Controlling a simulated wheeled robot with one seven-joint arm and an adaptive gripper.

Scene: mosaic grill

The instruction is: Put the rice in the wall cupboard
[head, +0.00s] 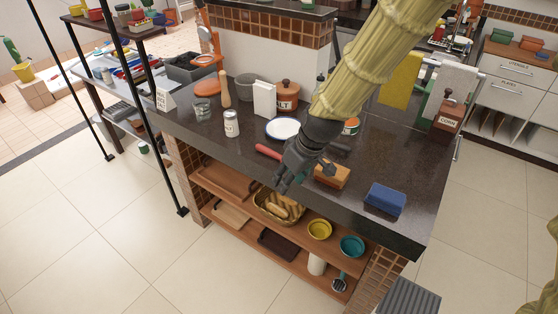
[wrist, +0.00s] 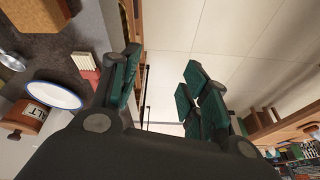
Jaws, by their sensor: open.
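No package that I can read as rice shows in either view, and I cannot make out a wall cupboard. A white can with a small label (head: 231,123) and a plain white box (head: 264,100) stand upright on the dark counter (head: 385,165); I cannot tell whether either holds rice. My gripper (head: 286,182) is open and empty, pointing down over the counter's front edge. Its green-padded fingers are spread apart in the wrist view (wrist: 160,85), with floor tiles showing between them.
A salt jar (head: 285,95), white plate (head: 282,129), red-handled brush (head: 268,152), wood-and-black item (head: 332,174) and blue block (head: 385,199) lie around my gripper. The shelf below holds a bread basket (head: 279,207) and bowls (head: 319,229). Floor in front is clear.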

